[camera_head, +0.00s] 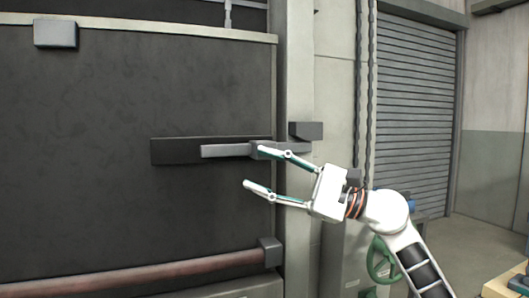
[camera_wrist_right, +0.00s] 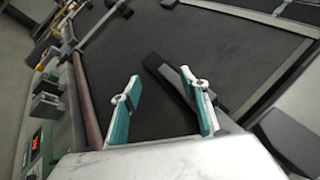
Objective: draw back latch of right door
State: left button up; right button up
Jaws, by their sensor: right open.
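The latch of the dark door (camera_head: 90,110) is a grey bar (camera_head: 225,151) on a dark backing plate (camera_head: 175,151). A small block sits on the bar, which runs right toward a grey keeper (camera_head: 306,131) on the door frame. My right gripper (camera_head: 255,169) is open and empty, with its upper finger overlapping the block in the head view and its lower finger below the bar. In the right wrist view the open fingers (camera_wrist_right: 160,76) point at the door, and the right finger partly hides the latch bar (camera_wrist_right: 177,82). Contact cannot be told. My left gripper is not in view.
A red-brown horizontal bar (camera_head: 150,275) crosses the door below the latch. A grey post (camera_head: 297,80) stands right of the door, with hanging chains (camera_head: 366,90) beyond it. A green handwheel (camera_head: 381,258) is below my right arm. A roller shutter (camera_head: 415,110) is behind.

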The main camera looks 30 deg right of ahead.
aim_at(250, 148)
jog(key=d+r+n+h, duration=0.3)
jog(key=d+h, duration=0.3)
jog(key=d, duration=0.2)
jog(key=x, duration=0.2)
jog(key=p+x, duration=0.1)
jog(key=x, duration=0.1)
jog(key=p+x, duration=0.1)
jog(key=x, duration=0.1)
jog(key=shift+a+r, duration=0.1)
jog(key=shift+r, duration=0.25)
jog(key=shift+w+a+f+p, duration=0.15)
jog(key=shift+w+a+p, duration=0.2)
jog(key=shift+w, duration=0.1)
